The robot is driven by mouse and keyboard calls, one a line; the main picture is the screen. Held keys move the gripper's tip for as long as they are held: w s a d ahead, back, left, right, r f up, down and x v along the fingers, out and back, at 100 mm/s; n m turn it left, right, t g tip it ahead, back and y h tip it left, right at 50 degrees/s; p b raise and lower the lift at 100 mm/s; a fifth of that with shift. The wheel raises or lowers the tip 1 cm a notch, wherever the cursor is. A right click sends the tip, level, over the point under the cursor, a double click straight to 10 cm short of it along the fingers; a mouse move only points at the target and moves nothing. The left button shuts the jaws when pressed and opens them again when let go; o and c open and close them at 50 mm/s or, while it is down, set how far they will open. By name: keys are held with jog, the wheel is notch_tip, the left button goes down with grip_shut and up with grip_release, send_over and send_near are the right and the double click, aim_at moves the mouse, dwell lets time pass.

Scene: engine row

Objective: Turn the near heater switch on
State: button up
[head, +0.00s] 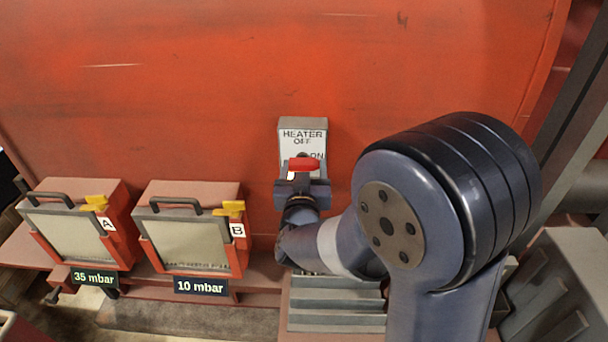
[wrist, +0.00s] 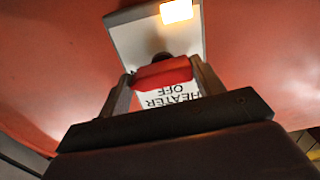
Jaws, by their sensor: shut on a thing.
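The heater switch is a grey box (head: 303,123) on the red wall, with a white plate (head: 302,138) reading HEATER OFF and a partly hidden ON at lower right. Its red handle (head: 304,164) lies roughly level across the plate. My gripper (head: 303,178) reaches it from below and is shut on the handle. In the wrist view the red handle (wrist: 162,74) sits between the two fingers of my gripper (wrist: 163,85). The HEATER OFF plate (wrist: 170,97) shows upside down behind it. A bright lit lamp (wrist: 176,11) shows on the box. The handle's pivot is mostly hidden.
Two red-framed boxes, A (head: 68,235) and B (head: 190,240), stand at left, with tags 35 mbar (head: 93,278) and 10 mbar (head: 200,287). Grey ribbed blocks (head: 335,305) lie below the switch. A dark beam (head: 575,110) stands at right. The wall around the switch is clear.

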jog(key=shift+m+b, duration=0.35)
jog(key=shift+m, duration=0.05)
jog(key=o, duration=1)
jog(key=shift+s, duration=0.1)
jog(key=s+b, duration=0.1)
jog(key=s, duration=0.9)
jog(key=shift+s+a, duration=0.2)
jog(key=shift+s, duration=0.15)
jog(key=shift+w, duration=0.15)
